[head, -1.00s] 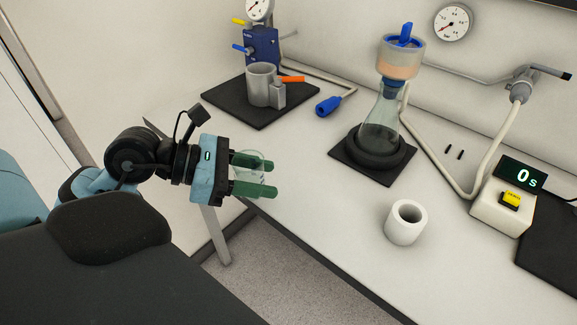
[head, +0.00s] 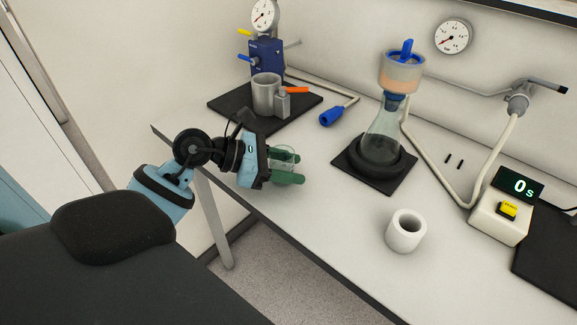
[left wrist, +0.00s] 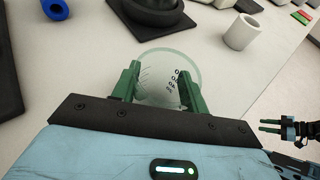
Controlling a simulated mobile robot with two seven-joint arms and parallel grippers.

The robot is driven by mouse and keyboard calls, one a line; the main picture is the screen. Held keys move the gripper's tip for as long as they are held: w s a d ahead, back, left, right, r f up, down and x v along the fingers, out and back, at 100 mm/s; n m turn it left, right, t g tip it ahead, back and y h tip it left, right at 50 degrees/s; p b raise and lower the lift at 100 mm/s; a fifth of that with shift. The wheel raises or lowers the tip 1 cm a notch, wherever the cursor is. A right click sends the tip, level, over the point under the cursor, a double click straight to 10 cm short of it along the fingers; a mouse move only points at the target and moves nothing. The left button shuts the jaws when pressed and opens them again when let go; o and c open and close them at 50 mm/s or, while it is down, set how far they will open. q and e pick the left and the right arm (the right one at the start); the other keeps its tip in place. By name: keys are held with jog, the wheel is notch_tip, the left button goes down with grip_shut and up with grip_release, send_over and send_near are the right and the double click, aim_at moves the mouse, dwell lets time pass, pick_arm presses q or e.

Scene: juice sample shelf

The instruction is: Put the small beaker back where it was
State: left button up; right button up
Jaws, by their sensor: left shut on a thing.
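The small beaker (left wrist: 160,75) is clear glass with dark printed marks, seen between my green fingers in the left wrist view. My left gripper (head: 285,168) is shut on it over the front-left part of the white bench (head: 330,215). In the head view the beaker (head: 286,155) shows only faintly between and behind the fingers. I cannot tell whether its base touches the bench. My right gripper (left wrist: 270,126) shows small at the right edge of the left wrist view; its fingers look apart, with nothing between them.
A flask with a filter funnel (head: 382,135) stands on a black mat behind. A white hollow cylinder (head: 406,231) stands to the right. A grey cup (head: 266,94) and blue pump (head: 266,57) stand back left, near a blue-handled tool (head: 331,117). Bench between gripper and cylinder is clear.

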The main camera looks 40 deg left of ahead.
pick_arm(q)
jog(key=shift+f, duration=0.2)
jog(key=shift+f, duration=0.15)
jog(key=o, duration=1)
jog(key=shift+r, duration=0.35)
jog(key=v, duration=0.5)
jog(key=b+v, duration=0.1)
jog(key=v, duration=0.4)
jog(key=shift+s+a+f, duration=0.1)
jog(key=shift+s+a, duration=0.2)
jog(key=shift+s+a+r, duration=0.3)
jog(key=shift+s+a, duration=0.05)
jog(key=shift+s, duration=0.05)
